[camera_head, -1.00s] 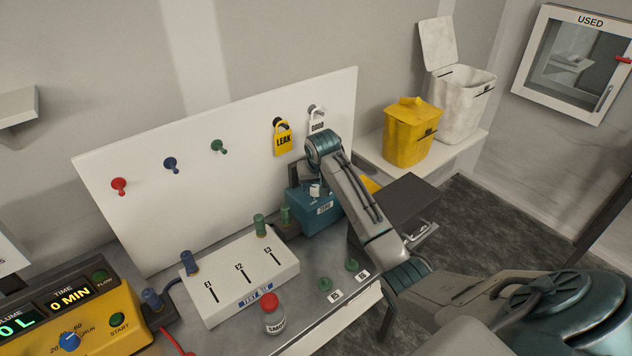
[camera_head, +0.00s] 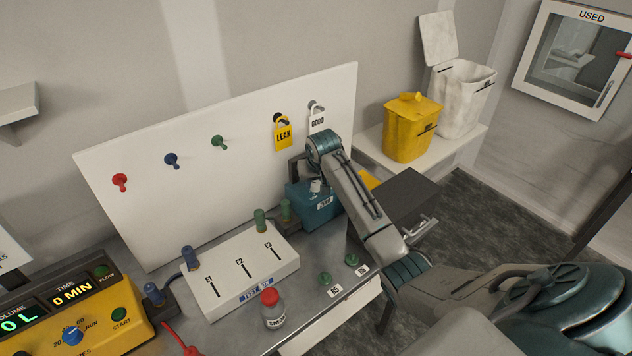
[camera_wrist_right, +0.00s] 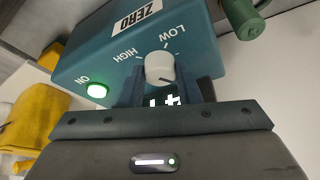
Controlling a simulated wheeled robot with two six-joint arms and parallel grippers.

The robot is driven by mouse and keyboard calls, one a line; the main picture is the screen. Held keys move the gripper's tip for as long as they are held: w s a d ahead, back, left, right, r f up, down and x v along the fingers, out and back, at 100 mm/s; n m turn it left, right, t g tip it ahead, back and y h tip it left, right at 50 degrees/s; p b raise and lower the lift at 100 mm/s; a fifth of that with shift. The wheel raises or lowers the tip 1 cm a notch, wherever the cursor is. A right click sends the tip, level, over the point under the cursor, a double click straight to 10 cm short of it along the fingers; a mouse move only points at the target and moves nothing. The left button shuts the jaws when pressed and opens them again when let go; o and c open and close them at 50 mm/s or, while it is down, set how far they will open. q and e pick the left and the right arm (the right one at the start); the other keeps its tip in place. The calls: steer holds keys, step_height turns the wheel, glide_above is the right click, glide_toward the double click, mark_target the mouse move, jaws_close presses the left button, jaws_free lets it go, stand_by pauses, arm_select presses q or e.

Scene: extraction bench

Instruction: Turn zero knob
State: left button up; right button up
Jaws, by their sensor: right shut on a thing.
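The zero knob (camera_wrist_right: 159,68) is a white round knob on the face of a teal box (camera_head: 323,207) labelled ZERO, with HIGH and LOW marked around it. A dark pointer line shows on the knob. My right gripper (camera_wrist_right: 166,92) has one finger on each side of the knob and is shut on it. A green ON light (camera_wrist_right: 97,90) glows on the same face. In the head view my right wrist stands over the box and partly hides it. My left gripper is not in view.
A white block (camera_head: 240,275) with slots E1, E2 and E3 stands left of the box, with a red-capped jar (camera_head: 273,312) in front. A yellow instrument (camera_head: 110,322) is at lower left. A white board (camera_head: 215,165) with pegs and LEAK and GOOD tags stands behind.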

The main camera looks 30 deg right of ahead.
steer(key=n+y, duration=0.1)
steer(key=n, duration=0.2)
steer(key=shift+d, duration=0.2)
steer(key=n+y, duration=0.1)
steer(key=n, duration=0.3)
steer(key=shift+y, duration=0.4)
steer(key=shift+d+n, duration=0.1)
steer(key=shift+n, duration=0.2)
steer(key=o, duration=1)
steer(key=shift+c, duration=0.2)
